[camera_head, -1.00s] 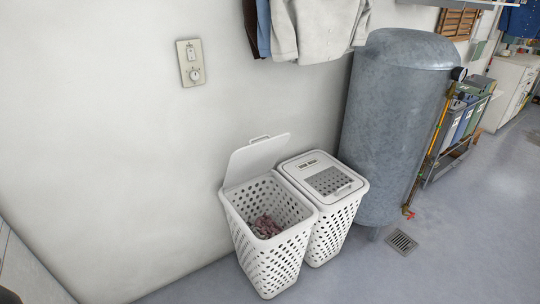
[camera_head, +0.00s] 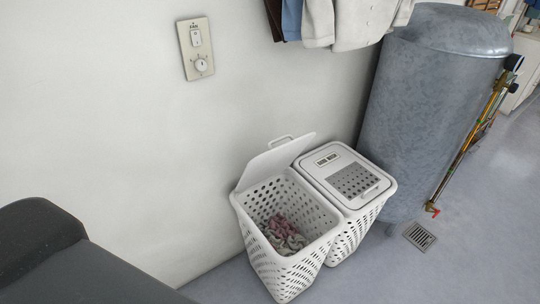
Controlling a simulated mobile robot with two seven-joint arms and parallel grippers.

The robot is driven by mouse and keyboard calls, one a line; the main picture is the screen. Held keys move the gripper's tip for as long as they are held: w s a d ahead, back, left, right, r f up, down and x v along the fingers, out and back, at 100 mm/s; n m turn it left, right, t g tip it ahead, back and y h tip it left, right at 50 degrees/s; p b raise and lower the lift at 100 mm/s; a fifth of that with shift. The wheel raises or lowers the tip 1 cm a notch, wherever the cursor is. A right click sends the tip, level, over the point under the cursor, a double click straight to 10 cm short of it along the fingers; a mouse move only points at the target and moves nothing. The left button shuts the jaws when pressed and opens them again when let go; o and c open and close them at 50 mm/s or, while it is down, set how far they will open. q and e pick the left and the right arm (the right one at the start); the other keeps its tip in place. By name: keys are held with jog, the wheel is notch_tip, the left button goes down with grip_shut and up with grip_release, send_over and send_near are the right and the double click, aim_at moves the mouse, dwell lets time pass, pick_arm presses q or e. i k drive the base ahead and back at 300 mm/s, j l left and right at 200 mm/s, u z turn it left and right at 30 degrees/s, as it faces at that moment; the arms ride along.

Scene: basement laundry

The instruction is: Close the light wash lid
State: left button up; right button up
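Two white perforated hampers stand side by side against the wall. The left hamper (camera_head: 275,262) is open, with its white lid (camera_head: 277,160) tilted up and leaning back toward the wall, a loop handle at its top edge. Crumpled pink and grey laundry (camera_head: 284,234) lies inside it. The right hamper (camera_head: 357,232) has its lid (camera_head: 345,176) shut, with a small label on it. I cannot read which hamper is the light wash one. Neither of my grippers shows in the head view.
A large grey metal tank (camera_head: 432,100) stands right of the hampers. A floor drain (camera_head: 419,236) lies near its foot. Clothes (camera_head: 345,22) hang above, and a switch plate (camera_head: 195,48) is on the wall. A dark grey surface (camera_head: 70,262) fills the lower left. Floor at right is clear.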

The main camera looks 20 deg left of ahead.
aim_at(264, 166)
jog(key=i+j, duration=0.2)
jog(key=j, duration=0.15)
jog(key=i+j, duration=0.2)
jog(key=j, duration=0.15)
jog(key=i+j, duration=0.2)
jog(key=j, duration=0.15)
jog(key=i+j, duration=0.2)
jog(key=j, duration=0.15)
jog(key=i+j, duration=0.15)
jog(key=j, duration=0.2)
jog(key=l+z, duration=0.3)
